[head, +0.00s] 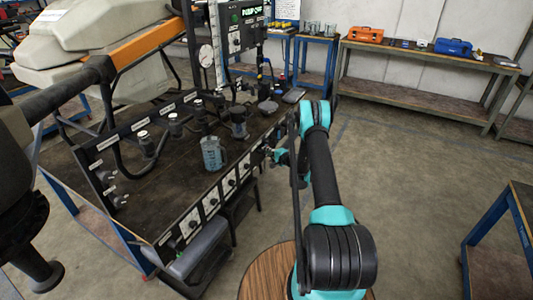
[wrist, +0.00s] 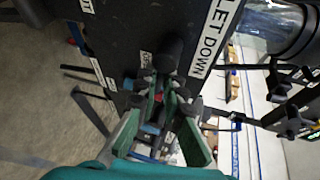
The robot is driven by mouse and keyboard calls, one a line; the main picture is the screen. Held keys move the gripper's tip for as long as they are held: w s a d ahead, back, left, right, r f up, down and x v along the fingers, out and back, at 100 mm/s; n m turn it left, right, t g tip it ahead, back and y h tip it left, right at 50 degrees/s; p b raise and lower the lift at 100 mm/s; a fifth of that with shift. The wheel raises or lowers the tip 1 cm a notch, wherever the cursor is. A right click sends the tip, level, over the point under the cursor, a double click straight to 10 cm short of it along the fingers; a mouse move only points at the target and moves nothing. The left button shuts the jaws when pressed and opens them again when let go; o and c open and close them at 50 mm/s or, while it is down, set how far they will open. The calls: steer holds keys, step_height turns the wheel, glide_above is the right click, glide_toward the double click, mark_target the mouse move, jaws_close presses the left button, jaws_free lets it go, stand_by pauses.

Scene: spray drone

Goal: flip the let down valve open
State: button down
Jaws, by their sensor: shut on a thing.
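The LET DOWN label (wrist: 215,38) is on the dark panel in the wrist view, to the right of a dark rounded valve part (wrist: 168,52). My gripper (wrist: 165,88) has its green-padded fingers together just below that part in the picture. It is shut on the let down valve's handle, which the fingertips mostly hide. Whether the handle has turned cannot be told. In the head view my gripper (head: 276,156) is at the right end of the bench's front panel, and the valve is too small to make out there.
A clear measuring jug (head: 212,154) stands on the dark bench top near the front panel. A pressure gauge (head: 206,54) and a display reading PUMP (head: 252,11) stand at the back.

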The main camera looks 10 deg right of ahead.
steer(key=shift+r+n+t, duration=0.1)
steer(key=shift+n+t, duration=0.2)
steer(key=shift+n, duration=0.2)
stand_by(0.3)
steer(key=c, duration=1.6)
jaws_free()
steer(key=shift+r, duration=0.1)
steer(key=o, duration=0.8)
step_height(320, 180, up, 7)
steer(key=shift+r, duration=1)
steer(key=c, duration=0.8)
steer(key=shift+r, duration=0.5)
